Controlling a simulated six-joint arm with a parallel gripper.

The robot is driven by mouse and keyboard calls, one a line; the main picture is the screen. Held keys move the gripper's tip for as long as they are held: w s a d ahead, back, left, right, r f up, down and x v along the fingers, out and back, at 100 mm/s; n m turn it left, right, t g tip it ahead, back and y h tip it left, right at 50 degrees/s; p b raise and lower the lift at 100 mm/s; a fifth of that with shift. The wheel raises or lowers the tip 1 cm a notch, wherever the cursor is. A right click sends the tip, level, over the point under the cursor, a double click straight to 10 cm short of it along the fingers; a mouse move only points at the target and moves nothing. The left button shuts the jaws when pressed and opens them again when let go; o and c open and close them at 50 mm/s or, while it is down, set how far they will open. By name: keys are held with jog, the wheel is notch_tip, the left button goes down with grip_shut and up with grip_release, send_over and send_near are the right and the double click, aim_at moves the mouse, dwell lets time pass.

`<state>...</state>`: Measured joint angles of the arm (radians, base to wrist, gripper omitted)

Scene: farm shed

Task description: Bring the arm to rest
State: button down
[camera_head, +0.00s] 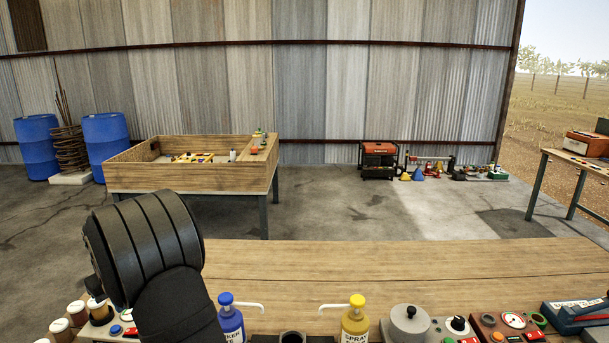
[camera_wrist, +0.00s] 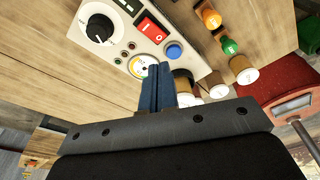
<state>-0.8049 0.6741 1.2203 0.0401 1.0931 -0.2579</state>
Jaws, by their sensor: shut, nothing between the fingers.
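My gripper (camera_wrist: 155,72) shows in the wrist view as two blue fingers pressed together with nothing between them. The fingers point at a pale control panel (camera_wrist: 178,17) with a black knob, a red rocker switch, a blue button and a gauge. The fingertips overlap the gauge's edge in the picture; I cannot tell the gap. In the head view my dark arm stands over the left part of the wooden bench (camera_head: 380,262), and the gripper is hidden.
Several white-capped bottles (camera_wrist: 245,72) stand close right of the fingers. On the bench's near side are a blue bottle (camera_head: 230,322), a yellow spray bottle (camera_head: 355,322), a grey lidded pot (camera_head: 409,325) and a blue tool (camera_head: 578,315). The bench's far middle is clear.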

notch_tip(320, 180, down, 6)
jog(key=shift+f, duration=0.2)
jog(key=d+r+n, duration=0.2)
jog(key=r+n, duration=0.1)
jog(key=r, duration=0.5)
jog(key=d+r+n+g, duration=0.1)
jog(key=d+r+n, duration=0.2)
jog(key=r, duration=0.5)
jog(key=shift+r+y, duration=0.25)
jog(key=shift+y, duration=0.05)
jog(key=a+f+m, duration=0.1)
jog(key=f+m, duration=0.1)
jog(key=f, duration=0.2)
jog(key=a+f+m, duration=0.2)
jog(key=f, duration=0.3)
jog(key=a+f+m, duration=0.2)
jog(key=f, duration=0.2)
jog(key=shift+f+t+h, duration=0.25)
jog(key=shift+t+h, duration=0.15)
jog(key=shift+f, duration=0.7)
